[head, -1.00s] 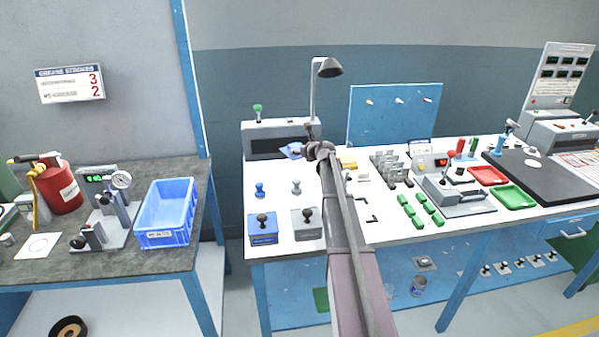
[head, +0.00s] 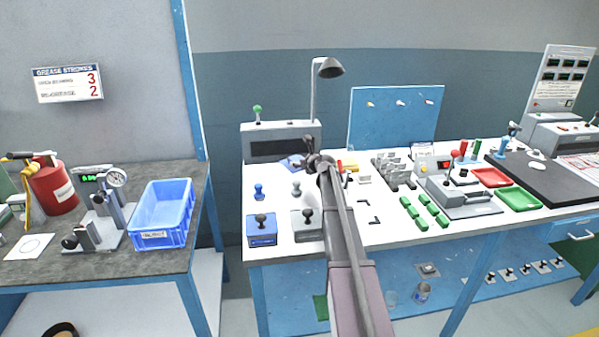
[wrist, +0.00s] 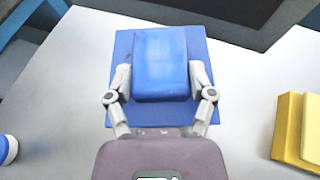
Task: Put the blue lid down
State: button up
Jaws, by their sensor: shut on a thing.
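The blue lid (wrist: 160,60) shows in the wrist view as a flat blue square with a raised blue block on it. My gripper (wrist: 160,78) is shut on that block, one finger on each side. In the head view the lid (head: 291,162) shows as a small blue patch at the left of my gripper (head: 310,163), low over the back left of the white bench (head: 282,206). My arm hides part of this area. I cannot tell whether the lid touches the bench top.
A grey machine (head: 282,143) stands behind the lid. A yellow block (wrist: 295,130) is at the right. Blue (head: 259,191) and grey (head: 296,188) knobbed pieces stand in front, with blue (head: 262,230) and grey (head: 308,228) boxes nearer. Bare white surface surrounds the lid.

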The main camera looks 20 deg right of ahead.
aim_at(299, 175)
jog(key=shift+f+b, duration=1.85)
jog(key=shift+f, duration=0.05)
jog(key=shift+f, duration=0.15)
jog(key=o, duration=1.1)
jog(key=shift+r, duration=0.25)
jog(key=p+v, duration=0.4)
jog(key=v, duration=0.6)
jog(key=shift+s+r, duration=0.1)
jog(key=shift+s, duration=0.15)
jog(key=shift+s+r+p, duration=0.25)
jog(key=shift+s+p, duration=0.1)
jog(key=shift+s, duration=0.35)
jog(key=shift+s, duration=0.1)
